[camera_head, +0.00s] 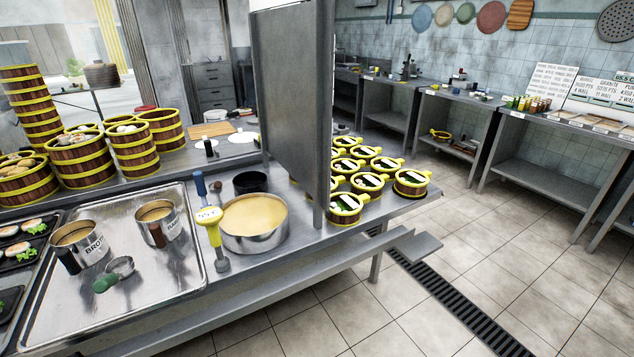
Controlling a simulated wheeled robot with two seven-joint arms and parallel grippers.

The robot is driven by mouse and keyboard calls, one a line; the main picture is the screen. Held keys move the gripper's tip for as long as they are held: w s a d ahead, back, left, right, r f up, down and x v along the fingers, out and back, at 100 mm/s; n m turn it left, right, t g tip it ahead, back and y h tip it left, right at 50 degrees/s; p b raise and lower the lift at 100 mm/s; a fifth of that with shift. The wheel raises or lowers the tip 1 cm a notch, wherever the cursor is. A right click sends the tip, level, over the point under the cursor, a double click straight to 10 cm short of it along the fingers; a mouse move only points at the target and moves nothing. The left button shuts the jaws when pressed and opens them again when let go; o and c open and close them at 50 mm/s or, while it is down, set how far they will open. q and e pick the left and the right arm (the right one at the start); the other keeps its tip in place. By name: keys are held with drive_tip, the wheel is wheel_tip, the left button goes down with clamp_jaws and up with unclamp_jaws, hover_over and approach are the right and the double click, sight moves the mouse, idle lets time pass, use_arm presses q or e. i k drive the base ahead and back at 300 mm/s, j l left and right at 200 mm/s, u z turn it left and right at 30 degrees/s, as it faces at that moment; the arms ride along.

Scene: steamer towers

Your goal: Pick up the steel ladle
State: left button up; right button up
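A small steel ladle-like scoop (121,266) with a green handle lies on the large steel tray (185,262), in front of two steel pots. I cannot tell for sure which of these is the steel ladle; the green-handled one looks most like a ladle. Neither of my grippers is in view.
Two labelled pots, a left one (75,233) and a right one (155,212), stand on the tray. A wide pan (254,240) of pale liquid and a black pot (250,181) stand right of it. A grey partition (290,95) rises behind. Bamboo steamers (80,165) stack at left.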

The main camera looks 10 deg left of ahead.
sight(122, 267)
drive_tip(key=u, duration=1.65)
